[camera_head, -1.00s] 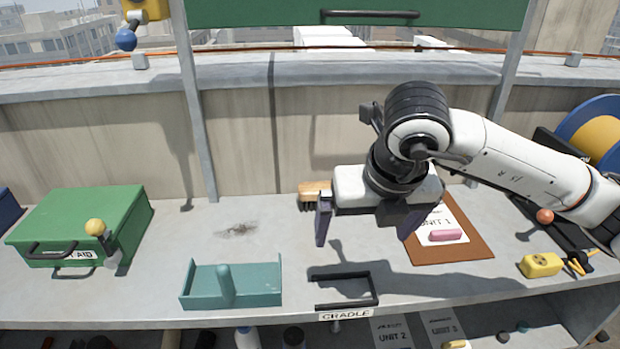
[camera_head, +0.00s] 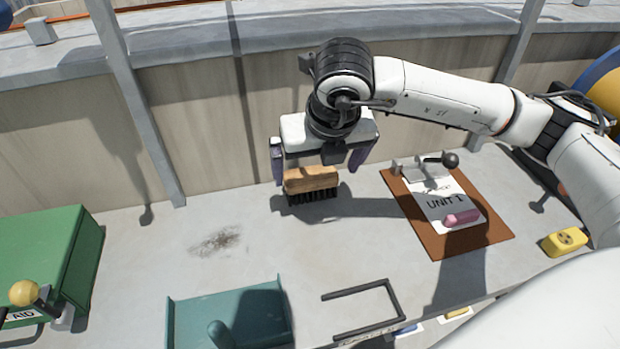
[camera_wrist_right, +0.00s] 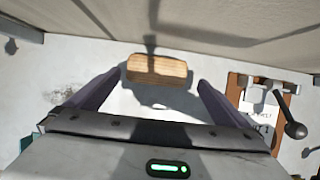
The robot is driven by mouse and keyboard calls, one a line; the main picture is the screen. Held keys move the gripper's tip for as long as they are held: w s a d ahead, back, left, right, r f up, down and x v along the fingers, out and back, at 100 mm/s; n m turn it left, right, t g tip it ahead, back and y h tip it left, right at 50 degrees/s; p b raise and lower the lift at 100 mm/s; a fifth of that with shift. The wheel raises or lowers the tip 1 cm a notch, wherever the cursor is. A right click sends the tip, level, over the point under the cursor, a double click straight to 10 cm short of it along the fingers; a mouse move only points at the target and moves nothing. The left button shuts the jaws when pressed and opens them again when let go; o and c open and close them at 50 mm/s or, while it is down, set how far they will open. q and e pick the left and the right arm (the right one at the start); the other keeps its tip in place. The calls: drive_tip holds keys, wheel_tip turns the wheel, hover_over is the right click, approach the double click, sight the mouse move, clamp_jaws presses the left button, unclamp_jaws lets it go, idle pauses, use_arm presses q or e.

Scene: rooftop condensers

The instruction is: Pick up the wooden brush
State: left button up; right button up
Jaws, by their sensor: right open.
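The wooden brush (camera_head: 311,180) rests on the grey worktop near the back wall, its wooden back up and dark bristles below. My right gripper (camera_head: 318,170) is open just above and behind it in the head view, with one dark finger toward each side. In the right wrist view the brush (camera_wrist_right: 157,69) shows between and a little beyond the two spread fingertips of my right gripper (camera_wrist_right: 160,80). The brush does not look gripped. My left gripper is not in view.
A clipboard marked UNIT 1 (camera_head: 419,227) with a pink block (camera_head: 461,218) lies right of the brush. A teal tray (camera_head: 184,318), a black-railed cradle (camera_head: 361,290) and a green box (camera_head: 50,262) stand nearer the front and left. A dark smudge marks bare worktop.

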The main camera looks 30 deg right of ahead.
sight(311, 174)
drive_tip(key=x, duration=0.5)
drive_tip(key=shift+w+a+r+p, duration=0.15)
drive_tip(key=shift+w+a+p, duration=0.1)
drive_tip(key=shift+w+p, duration=0.05)
drive_tip(key=c, duration=1.1)
drive_tip(key=shift+r, duration=0.1)
wheel_tip(311, 174, up, 10)
